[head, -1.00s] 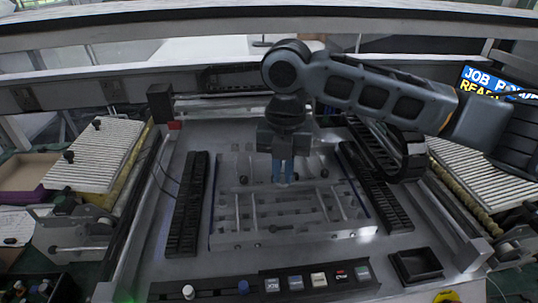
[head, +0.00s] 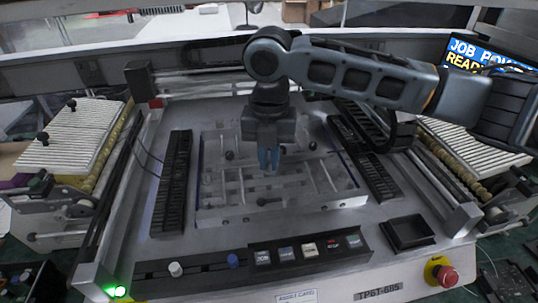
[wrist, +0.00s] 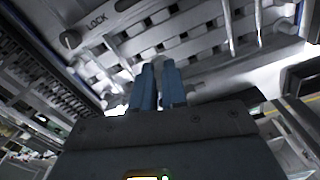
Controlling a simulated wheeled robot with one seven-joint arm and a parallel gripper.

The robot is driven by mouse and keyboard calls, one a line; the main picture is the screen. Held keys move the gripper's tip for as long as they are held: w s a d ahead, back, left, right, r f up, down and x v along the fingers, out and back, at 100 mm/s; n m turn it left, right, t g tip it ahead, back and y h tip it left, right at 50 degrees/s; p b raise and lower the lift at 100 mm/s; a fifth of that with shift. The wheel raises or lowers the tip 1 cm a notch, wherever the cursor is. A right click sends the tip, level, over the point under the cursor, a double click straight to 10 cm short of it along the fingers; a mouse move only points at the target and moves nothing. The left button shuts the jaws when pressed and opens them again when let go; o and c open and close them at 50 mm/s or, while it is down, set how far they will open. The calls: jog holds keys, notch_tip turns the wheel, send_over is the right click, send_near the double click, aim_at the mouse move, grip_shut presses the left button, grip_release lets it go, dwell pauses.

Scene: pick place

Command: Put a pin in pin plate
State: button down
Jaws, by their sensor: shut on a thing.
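The pin plate (head: 318,201) is a grey metal block with slots and upright dividers, in the middle of the machine bed. My gripper (head: 268,165) points down over the middle of this plate, with its blue fingers close together. In the wrist view the fingers (wrist: 158,88) are nearly parallel with a narrow gap, in front of the slotted plate (wrist: 185,48). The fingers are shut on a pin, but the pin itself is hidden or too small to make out. I cannot tell whether the fingertips touch the plate.
Dark slotted rails flank the plate, left (head: 172,185) and right (head: 366,160). A black empty tray (head: 409,233) lies at front right. A button strip (head: 310,249) runs along the front, with a red stop button (head: 446,274) at right. Dark knobs stand on the plate.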

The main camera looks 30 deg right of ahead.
jog(key=shift+f+b, duration=0.95)
jog(key=shift+f, duration=1.1)
jog(key=shift+f, duration=0.1)
jog(key=c, duration=1.1)
grip_release()
jog(key=c, duration=0.3)
jog(key=shift+c, duration=0.2)
